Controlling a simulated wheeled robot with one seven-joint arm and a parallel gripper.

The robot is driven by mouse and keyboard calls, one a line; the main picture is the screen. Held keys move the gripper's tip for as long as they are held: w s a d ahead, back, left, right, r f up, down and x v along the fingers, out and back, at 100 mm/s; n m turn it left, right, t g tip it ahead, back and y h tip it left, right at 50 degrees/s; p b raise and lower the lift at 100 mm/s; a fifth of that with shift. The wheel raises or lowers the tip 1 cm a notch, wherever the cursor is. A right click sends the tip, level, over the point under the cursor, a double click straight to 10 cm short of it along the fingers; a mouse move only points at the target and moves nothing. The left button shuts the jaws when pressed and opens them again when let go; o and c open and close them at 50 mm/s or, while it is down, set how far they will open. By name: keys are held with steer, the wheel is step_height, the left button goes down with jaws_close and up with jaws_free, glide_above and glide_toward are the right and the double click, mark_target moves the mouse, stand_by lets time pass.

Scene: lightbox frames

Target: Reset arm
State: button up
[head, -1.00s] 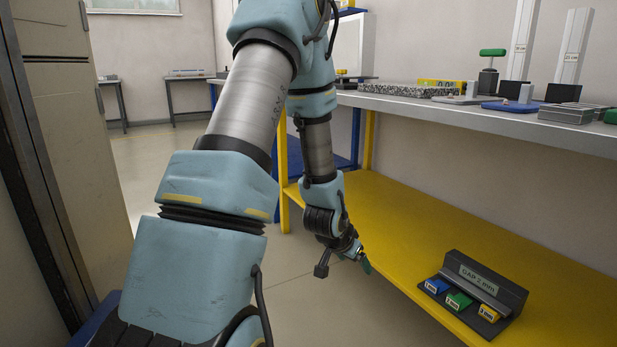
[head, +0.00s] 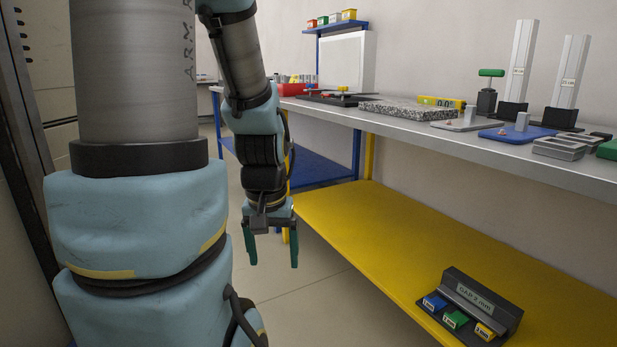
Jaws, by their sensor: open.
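My gripper (head: 272,250) hangs at the end of my blue and grey arm, left of the workbench. Its two green fingers point down and stand apart, with nothing between them. It is beside the front edge of the yellow lower shelf (head: 400,247), over the floor, and touches nothing that I can see. The large near part of my arm fills the left of the view.
A dark holder labelled "GAP 2 mm" (head: 475,292) with blue, green and yellow blocks stands on the lower shelf. The grey bench top (head: 460,148) carries a granite plate (head: 410,109), two upright white posts and small fixtures. A dark cabinet (head: 25,130) stands at far left.

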step_height(320, 180, up, 28)
steer(key=p, duration=2.5)
steer(key=shift+f+p, duration=0.2)
steer(key=shift+p, duration=0.2)
